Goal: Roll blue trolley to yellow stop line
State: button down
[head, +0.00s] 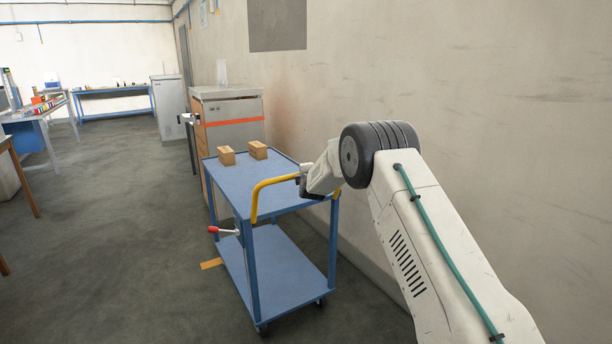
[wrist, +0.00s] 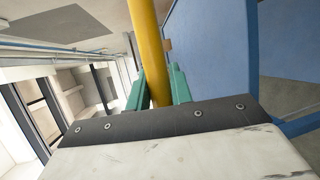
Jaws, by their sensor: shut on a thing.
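The blue trolley (head: 235,183) stands upright on the floor beside the right wall, with two shelves and small wheels. Its yellow handle (head: 257,192) rises at the near end. My gripper (head: 299,182) is shut on the handle; in the wrist view the green fingers (wrist: 158,92) sit on both sides of the yellow bar (wrist: 148,45).
Two wooden blocks (head: 226,156) stand on the top shelf. A red-tipped lever (head: 214,229) sticks out at the trolley's left. A grey cabinet (head: 232,108) with an orange band stands just behind it. The floor (head: 120,240) to the left is open; benches stand farther left.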

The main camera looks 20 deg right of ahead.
jog(key=c, duration=1.3)
grip_release()
jog(key=shift+a, duration=0.1)
jog(key=shift+o, duration=0.2)
jog(key=v, duration=0.8)
jog(key=shift+w, duration=0.15)
